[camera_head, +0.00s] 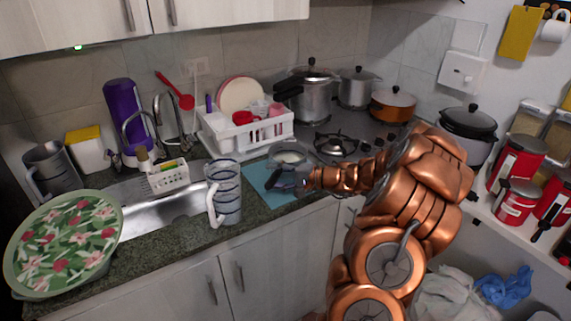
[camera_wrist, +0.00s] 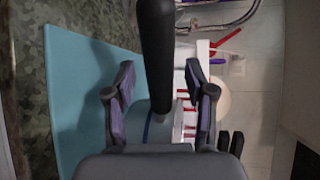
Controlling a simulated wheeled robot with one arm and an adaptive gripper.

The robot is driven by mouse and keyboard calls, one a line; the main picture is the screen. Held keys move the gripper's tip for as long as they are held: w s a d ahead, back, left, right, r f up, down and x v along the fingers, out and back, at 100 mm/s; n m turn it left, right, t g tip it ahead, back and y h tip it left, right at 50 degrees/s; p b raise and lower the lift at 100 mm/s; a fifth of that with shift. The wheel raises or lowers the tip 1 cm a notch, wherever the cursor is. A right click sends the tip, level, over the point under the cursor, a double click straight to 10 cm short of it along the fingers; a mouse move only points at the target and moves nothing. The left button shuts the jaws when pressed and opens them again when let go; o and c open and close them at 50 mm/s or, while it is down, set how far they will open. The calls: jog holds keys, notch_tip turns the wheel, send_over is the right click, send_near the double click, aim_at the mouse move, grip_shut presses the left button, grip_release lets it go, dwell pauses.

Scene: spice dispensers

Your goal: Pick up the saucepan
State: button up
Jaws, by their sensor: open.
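My gripper (camera_head: 284,182) is low over the mat at the near side of the pan. In the wrist view my gripper (camera_wrist: 159,80) is open, with one finger on each side of the handle and visible gaps. The rest of the pan is hidden behind my gripper there.
The teal mat (camera_head: 257,176) lies on the dark counter. A white dish rack (camera_head: 217,137) stands behind it, and a striped jug (camera_head: 225,195) stands to the left. The stove with a pressure cooker (camera_head: 314,100) and other pots is behind right.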

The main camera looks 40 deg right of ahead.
jog(key=shift+c, duration=0.4)
grip_shut()
